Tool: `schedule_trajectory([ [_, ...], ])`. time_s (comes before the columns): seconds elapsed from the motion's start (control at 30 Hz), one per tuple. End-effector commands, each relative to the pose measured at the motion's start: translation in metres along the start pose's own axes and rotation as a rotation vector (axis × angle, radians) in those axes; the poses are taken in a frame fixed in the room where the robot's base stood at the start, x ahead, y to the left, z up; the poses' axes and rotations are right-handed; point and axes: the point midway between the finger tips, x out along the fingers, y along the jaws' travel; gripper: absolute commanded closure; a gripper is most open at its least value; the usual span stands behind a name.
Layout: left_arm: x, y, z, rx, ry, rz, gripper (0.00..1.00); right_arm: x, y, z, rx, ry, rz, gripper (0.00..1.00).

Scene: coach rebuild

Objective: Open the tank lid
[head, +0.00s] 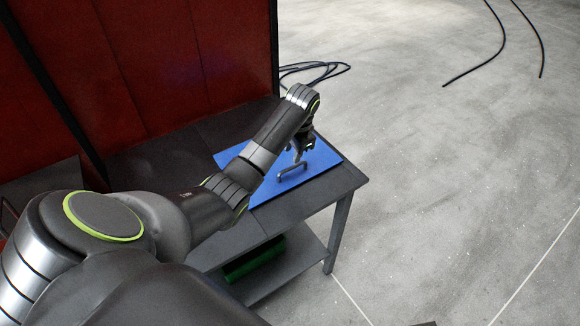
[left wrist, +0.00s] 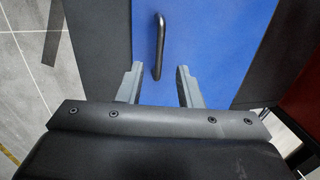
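A flat blue panel (head: 268,190), which looks like the tank lid, lies on a dark table. A dark bar handle (head: 291,171) stands on it. My left gripper (head: 302,149) is over the panel, close to the handle. In the left wrist view my left gripper (left wrist: 160,68) has its two fingers apart with nothing held. There the handle (left wrist: 159,45) runs away from me, its near end between the fingertips in the picture. I cannot tell whether the fingers are level with the handle or above it. The blue panel (left wrist: 208,45) appears flat and closed. My right gripper is not in view.
The dark table (head: 345,178) has a lower shelf with a green object (head: 255,262). Red panels (head: 150,70) stand behind and left of it. Dark cables (head: 318,70) lie on the floor beyond. The concrete floor at the right is mostly open.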

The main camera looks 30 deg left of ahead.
Motion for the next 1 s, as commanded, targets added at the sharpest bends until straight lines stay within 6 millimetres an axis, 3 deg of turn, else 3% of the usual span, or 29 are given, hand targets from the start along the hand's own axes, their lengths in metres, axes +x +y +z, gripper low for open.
schedule_trajectory([
  [0.2, 0.045, 0.001, 0.001, 0.001, -0.004, 0.001, 0.67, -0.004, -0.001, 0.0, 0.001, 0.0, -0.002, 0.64],
  [0.4, 0.068, 0.0, 0.0, 0.0, -0.002, 0.0, 0.67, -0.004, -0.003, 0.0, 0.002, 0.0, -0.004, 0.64],
  [0.83, 0.076, 0.0, 0.0, 0.001, 0.0, -0.001, 0.67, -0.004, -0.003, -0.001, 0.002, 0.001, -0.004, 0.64],
  [1.0, 0.076, 0.0, 0.0, 0.001, 0.0, -0.001, 0.88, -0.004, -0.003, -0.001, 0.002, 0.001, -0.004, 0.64],
])
